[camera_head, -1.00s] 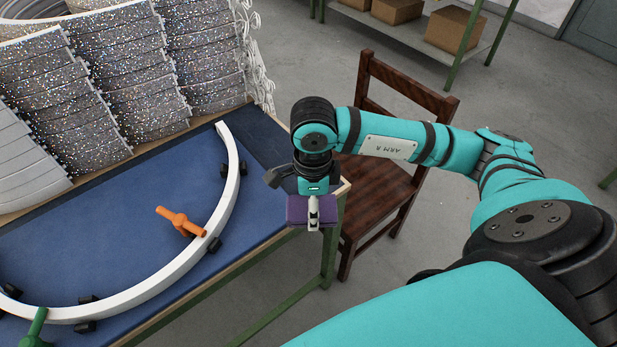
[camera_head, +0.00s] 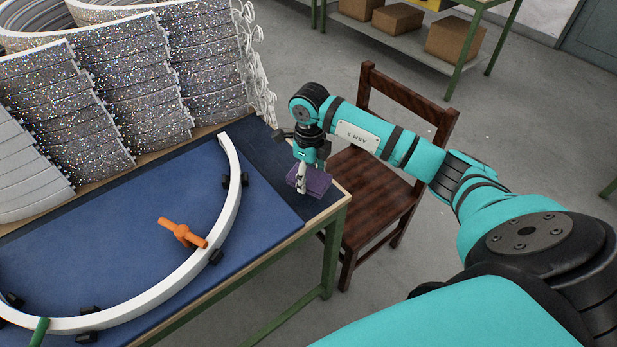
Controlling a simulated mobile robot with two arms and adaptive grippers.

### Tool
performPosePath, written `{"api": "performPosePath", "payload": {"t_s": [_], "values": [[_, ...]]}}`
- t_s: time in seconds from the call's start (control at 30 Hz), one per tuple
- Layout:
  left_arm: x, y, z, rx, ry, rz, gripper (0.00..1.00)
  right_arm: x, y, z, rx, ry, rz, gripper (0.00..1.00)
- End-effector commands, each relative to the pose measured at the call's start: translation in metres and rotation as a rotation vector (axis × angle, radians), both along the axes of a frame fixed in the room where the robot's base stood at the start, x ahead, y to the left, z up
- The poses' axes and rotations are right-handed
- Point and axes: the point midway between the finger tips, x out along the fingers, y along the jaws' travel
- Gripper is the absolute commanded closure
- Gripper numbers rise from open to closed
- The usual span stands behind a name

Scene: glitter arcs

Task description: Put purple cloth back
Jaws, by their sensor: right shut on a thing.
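The purple cloth (camera_head: 317,183) is a small folded pad at the right end of the blue-topped table. My right gripper (camera_head: 301,186) comes down on it from above and is shut on it. The cloth is over the dark strip (camera_head: 264,172) at the table's right end, close to the wooden edge. I cannot tell whether the cloth touches the surface. My left gripper is not in view.
A white curved arc (camera_head: 222,220) with black blocks lies on the blue mat (camera_head: 110,235). An orange handled tool (camera_head: 183,233) lies beside it. Stacked glittery arcs (camera_head: 120,85) fill the table's back. A wooden chair (camera_head: 375,190) stands right of the table.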

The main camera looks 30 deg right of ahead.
Motion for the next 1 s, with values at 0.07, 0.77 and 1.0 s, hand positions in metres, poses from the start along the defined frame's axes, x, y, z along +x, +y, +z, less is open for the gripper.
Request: {"api": "performPosePath", "payload": {"t_s": [0.07, 0.77, 1.0], "values": [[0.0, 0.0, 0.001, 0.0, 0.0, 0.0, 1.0, 0.005, -0.002, 0.0, 0.0, 0.0, 0.0, 0.7], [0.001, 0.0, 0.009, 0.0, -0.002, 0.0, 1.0, 0.012, -0.005, -0.04, -0.001, 0.0, 0.001, 0.7], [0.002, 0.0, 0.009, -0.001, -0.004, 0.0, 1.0, 0.012, -0.005, -0.04, -0.001, 0.0, 0.001, 0.16]]}}
